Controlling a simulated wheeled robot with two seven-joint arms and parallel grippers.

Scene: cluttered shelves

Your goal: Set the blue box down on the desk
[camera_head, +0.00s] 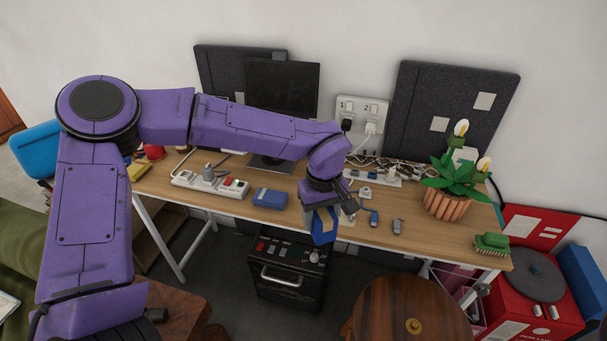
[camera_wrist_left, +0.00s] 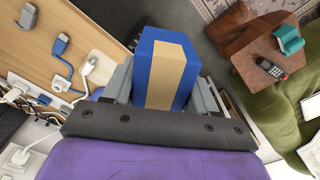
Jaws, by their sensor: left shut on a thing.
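The blue box (camera_head: 324,227) has a tan band and is held in my left gripper (camera_head: 325,208) in the head view. In the left wrist view the box (camera_wrist_left: 165,68) fills the space between the two fingers of the gripper (camera_wrist_left: 165,85), which is shut on it. In the head view the box overlaps the front edge of the wooden desk (camera_head: 235,202); I cannot tell its height above the desktop. The desk also shows at the left of the wrist view (camera_wrist_left: 105,45). My right gripper is not in view.
A blue case (camera_head: 270,198), a power strip (camera_head: 210,183) and small USB sticks (camera_head: 398,226) lie on the desk near the box. A potted plant (camera_head: 448,203) and green brush (camera_head: 491,243) are at right.

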